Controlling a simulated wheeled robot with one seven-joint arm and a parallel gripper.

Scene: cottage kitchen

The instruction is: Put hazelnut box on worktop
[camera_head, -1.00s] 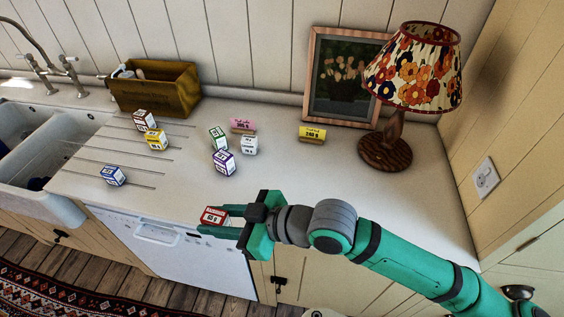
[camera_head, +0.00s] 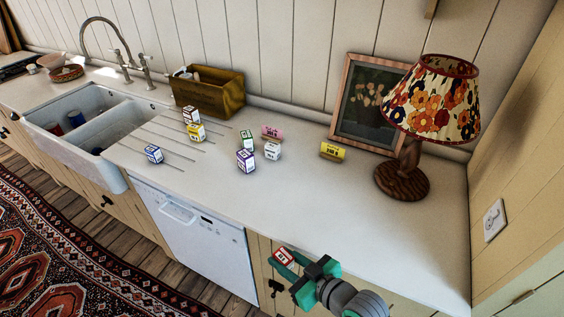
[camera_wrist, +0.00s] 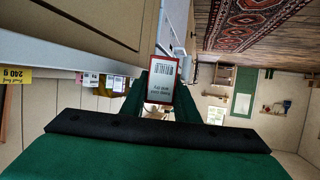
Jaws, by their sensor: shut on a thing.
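My gripper (camera_head: 285,262) is shut on a small red and white box (camera_head: 283,256). In the wrist view the box (camera_wrist: 163,86) sits between the fingers, showing a barcode and inverted print; I cannot read hazelnut on it. The box is in front of the worktop's front edge, by the cupboard doors. The pale worktop (camera_head: 310,205) lies behind it. Several small boxes stand on the worktop: a green-edged one (camera_head: 247,140), a purple one (camera_head: 246,161), a white one (camera_head: 272,151), a yellow one (camera_head: 196,132), a blue one (camera_head: 154,154) and a brown-edged one (camera_head: 190,115).
A lamp (camera_head: 403,182) and a picture frame (camera_head: 339,128) are at the right back. A wooden crate (camera_head: 210,98) and a sink (camera_head: 62,142) are left. The worktop's front middle is clear.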

